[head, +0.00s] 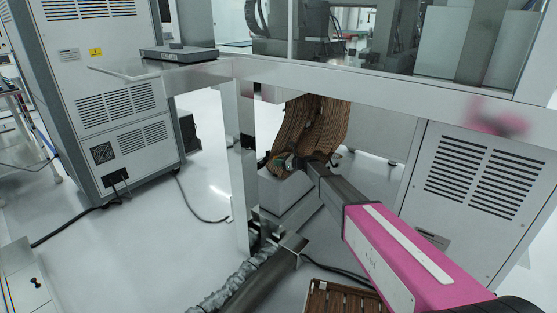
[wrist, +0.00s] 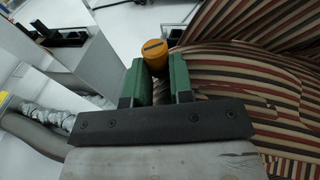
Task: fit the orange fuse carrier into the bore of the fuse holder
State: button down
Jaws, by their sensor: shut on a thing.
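The orange fuse carrier (wrist: 155,54), a short cylinder with a dark slot across its end, is between the green finger pads of my gripper (wrist: 160,80) in the wrist view. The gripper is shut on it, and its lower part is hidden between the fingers. In the head view my gripper (head: 284,162) is small and partly lost against a striped cloth, beneath the bench edge. I cannot make out the fuse holder or its bore for certain. A black fitting (wrist: 58,38) on a grey box shows at the upper left of the wrist view, apart from the carrier.
The brown striped cloth (head: 318,122) hangs close beside my gripper and fills the right of the wrist view (wrist: 245,75). A pale box (head: 288,192) stands just below. The bench's metal leg (head: 241,175) and a silver hose (head: 225,289) are near. Open floor lies left.

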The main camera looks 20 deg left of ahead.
jog(key=shift+f, duration=1.45)
jog(key=shift+f, duration=1.15)
dwell(0.3)
jog(key=c, duration=0.9)
grip_release()
jog(key=shift+d, duration=0.1)
jog(key=shift+v, duration=5.3)
